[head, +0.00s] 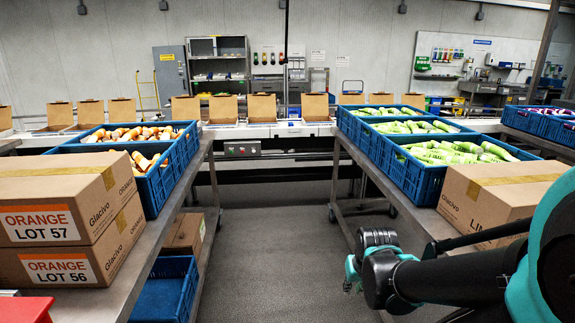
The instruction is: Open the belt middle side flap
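The belt (270,131) runs across the back of the aisle. Several cardboard cartons stand along it, each with a brown flap raised at its back. Near the middle are cartons with raised flaps, one at centre (262,107), one to its left (223,109) and one to its right (315,106). Their side flaps are too small to make out. My gripper (352,284) is at the lower right, low beside the right-hand table and far from the belt. It is mostly hidden behind my dark wrist, and I cannot see whether its fingers are apart.
Blue crates of orange lollies (196,140) stand on the left table, with orange-lot boxes (40,226) nearer. Blue crates of green lollies (424,185) and a lime box (490,200) stand on the right table. The grey floor (265,235) between the tables is clear.

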